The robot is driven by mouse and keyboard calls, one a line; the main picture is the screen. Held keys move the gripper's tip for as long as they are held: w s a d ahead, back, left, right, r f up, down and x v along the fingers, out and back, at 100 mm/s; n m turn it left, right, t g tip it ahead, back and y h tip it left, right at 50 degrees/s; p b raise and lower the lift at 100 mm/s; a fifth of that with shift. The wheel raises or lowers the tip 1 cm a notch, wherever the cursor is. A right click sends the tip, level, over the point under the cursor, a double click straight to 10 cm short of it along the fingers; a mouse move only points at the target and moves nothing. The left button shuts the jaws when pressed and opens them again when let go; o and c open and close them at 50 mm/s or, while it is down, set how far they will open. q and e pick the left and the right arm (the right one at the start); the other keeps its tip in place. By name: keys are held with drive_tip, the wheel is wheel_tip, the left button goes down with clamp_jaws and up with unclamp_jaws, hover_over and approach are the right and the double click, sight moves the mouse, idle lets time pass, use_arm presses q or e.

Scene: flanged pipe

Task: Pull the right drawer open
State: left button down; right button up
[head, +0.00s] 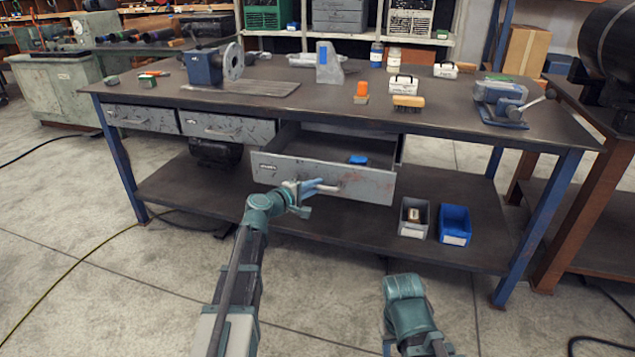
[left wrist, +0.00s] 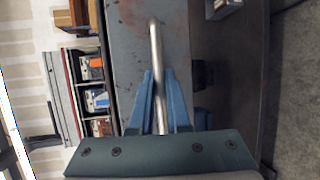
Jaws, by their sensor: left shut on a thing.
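The right drawer (head: 345,180) under the workbench stands pulled out, with its open interior showing behind its worn grey front. In the left wrist view, the blue fingers of my left gripper (left wrist: 159,85) are shut on the metal handle (left wrist: 154,45), one finger on each side of the bar. The drawer front (left wrist: 128,30) shows behind it. My right arm shows at the bottom of the head view, but its fingers are not visible.
Two more drawers (head: 228,128) on the left are shut. A blue object (head: 358,159) lies inside the open drawer. A grey bin (head: 413,230) and a blue bin (head: 454,225) stand on the lower shelf. A vise (head: 500,95) and other items are on the bench top.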

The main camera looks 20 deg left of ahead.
use_arm(q)
drive_tip(key=s, duration=1)
drive_tip(key=shift+s+a, duration=0.2)
drive_tip(key=shift+s, duration=0.15)
use_arm(e)
drive_tip(key=shift+s, duration=0.35)
use_arm(q)
drive_tip(key=c, duration=0.9)
unclamp_jaws()
drive_tip(key=shift+w, duration=0.1)
